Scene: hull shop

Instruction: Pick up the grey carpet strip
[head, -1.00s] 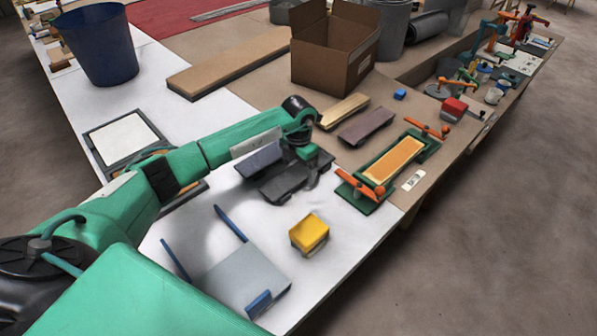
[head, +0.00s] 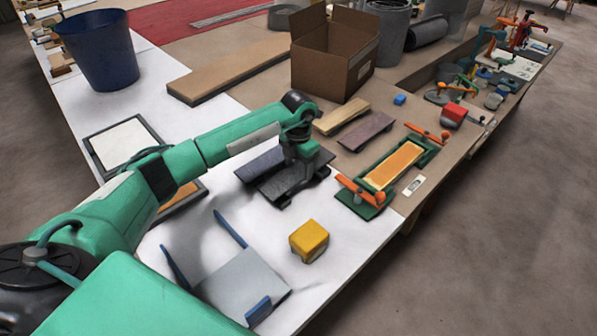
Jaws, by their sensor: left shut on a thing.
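The grey carpet strip (head: 272,187) is a short dark grey piece on the white part of the bench, in the middle of the head view. My left gripper (head: 296,180) is over it from above, shut on it, and the gripper hides part of it. The strip looks low, at or just above the bench top; I cannot tell if it is clear of it. A blue-grey strip (head: 257,165) lies close beside it on the far left side. My right gripper is not in view.
A yellow block (head: 309,238) and a grey plate with blue uprights (head: 245,281) are nearer. A green fixture with orange clamps (head: 372,206) stands to the right. Tan (head: 342,117) and mauve (head: 366,131) strips and an open cardboard box (head: 330,65) lie beyond.

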